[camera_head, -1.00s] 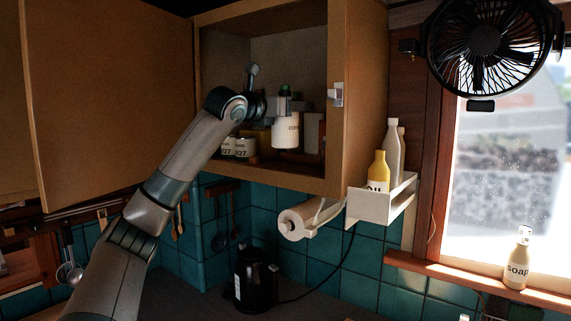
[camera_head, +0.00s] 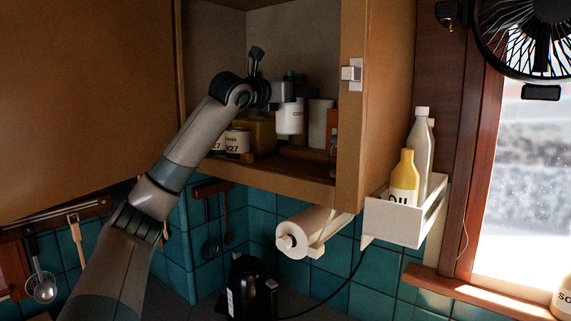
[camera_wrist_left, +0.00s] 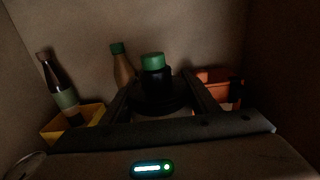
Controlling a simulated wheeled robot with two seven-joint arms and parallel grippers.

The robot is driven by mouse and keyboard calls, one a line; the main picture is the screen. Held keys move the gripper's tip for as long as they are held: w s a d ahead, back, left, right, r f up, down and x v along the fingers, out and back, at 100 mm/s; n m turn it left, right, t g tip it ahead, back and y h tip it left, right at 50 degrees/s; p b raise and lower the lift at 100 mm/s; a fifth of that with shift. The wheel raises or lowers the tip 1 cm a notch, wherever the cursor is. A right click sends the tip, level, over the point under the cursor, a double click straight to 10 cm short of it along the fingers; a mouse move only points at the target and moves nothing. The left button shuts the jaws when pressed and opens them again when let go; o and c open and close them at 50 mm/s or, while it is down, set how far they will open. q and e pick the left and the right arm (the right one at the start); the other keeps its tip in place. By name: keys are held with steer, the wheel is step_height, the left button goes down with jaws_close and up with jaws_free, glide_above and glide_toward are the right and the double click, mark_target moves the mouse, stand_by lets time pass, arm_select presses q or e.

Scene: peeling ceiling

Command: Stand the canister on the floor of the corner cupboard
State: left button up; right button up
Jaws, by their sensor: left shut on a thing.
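The corner cupboard (camera_head: 325,188) stands open, with its floor and contents showing. My left arm reaches up into it from the left. My left gripper (camera_head: 288,92) is shut on the white canister (camera_head: 290,121), which has dark lettering and is upright. In the head view the canister appears above the cupboard floor; whether its base touches anything is hard to tell. In the left wrist view a green-topped dark cap (camera_wrist_left: 153,72) shows between the fingers. My right gripper is not in view.
Cans (camera_head: 237,141), a yellow box (camera_head: 262,132), a white cylinder (camera_head: 320,122) and an orange item (camera_head: 333,127) stand inside the cupboard. Bottles (camera_wrist_left: 60,88) show in the wrist view. The door (camera_head: 80,100) is left; a paper roll (camera_head: 305,232) hangs below.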

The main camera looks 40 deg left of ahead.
mark_target(290, 117)
arm_select(q)
steer(key=shift+r, duration=0.1)
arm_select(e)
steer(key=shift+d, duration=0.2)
arm_select(q)
step_height(290, 117, down, 6)
steer(key=shift+f+p, duration=0.2)
steer(key=shift+p, duration=0.15)
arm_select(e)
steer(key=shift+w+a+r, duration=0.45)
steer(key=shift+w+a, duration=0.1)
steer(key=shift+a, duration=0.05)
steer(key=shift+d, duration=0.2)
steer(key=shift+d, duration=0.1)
